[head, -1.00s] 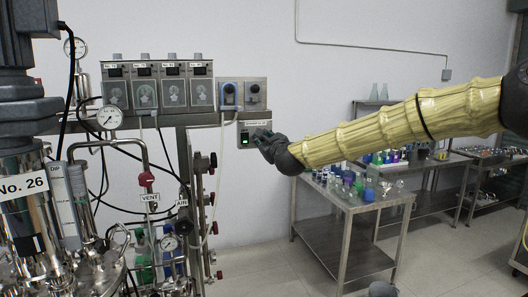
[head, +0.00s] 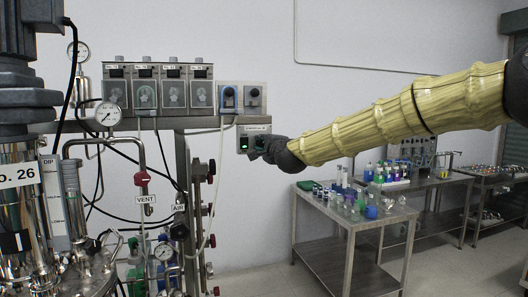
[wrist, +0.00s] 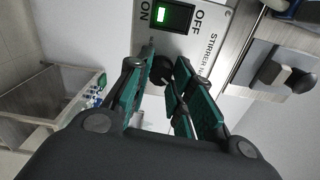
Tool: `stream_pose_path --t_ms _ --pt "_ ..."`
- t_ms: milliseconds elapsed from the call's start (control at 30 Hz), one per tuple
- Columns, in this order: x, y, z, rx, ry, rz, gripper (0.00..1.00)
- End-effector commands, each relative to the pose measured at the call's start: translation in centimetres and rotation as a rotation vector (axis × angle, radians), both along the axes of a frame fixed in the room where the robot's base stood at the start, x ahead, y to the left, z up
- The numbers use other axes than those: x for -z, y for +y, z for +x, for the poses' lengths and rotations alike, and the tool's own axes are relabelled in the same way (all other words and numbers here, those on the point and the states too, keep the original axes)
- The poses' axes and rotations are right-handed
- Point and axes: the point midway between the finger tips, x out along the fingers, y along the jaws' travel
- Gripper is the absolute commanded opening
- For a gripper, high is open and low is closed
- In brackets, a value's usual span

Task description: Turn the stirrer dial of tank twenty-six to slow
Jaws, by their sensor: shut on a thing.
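The stirrer box is a small metal panel (head: 243,131) on the wall under the socket plate. In the wrist view its plate (wrist: 208,48) reads "STIRRER N…", with the rest cut off, and its green-lit ON/OFF switch (wrist: 173,17) shows. The black dial (wrist: 161,70) is partly hidden between my fingers. My gripper (head: 262,147) is at the box's right side, shut on the dial; its green-padded fingers (wrist: 158,92) show in the wrist view. The dial's pointer and scale marks cannot be read. Tank No. 26 (head: 18,180) stands at the left.
Blue and dark sockets (head: 228,97) sit just above the box. A steel table (head: 328,210) with glassware stands under my arm.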

Motion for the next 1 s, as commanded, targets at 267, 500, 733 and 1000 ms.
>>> stream_pose_path --t_ms 267,500,733,1000 --pt "0.26 0.04 -0.03 0.0 -0.082 -0.251 0.0" --pt "0.25 0.09 -0.04 -0.001 -0.151 -0.468 0.0" --pt "0.26 0.1 -0.02 -0.001 -0.218 -0.677 0.0" --pt "0.3 0.12 -0.04 -0.001 -0.296 -0.921 0.0"
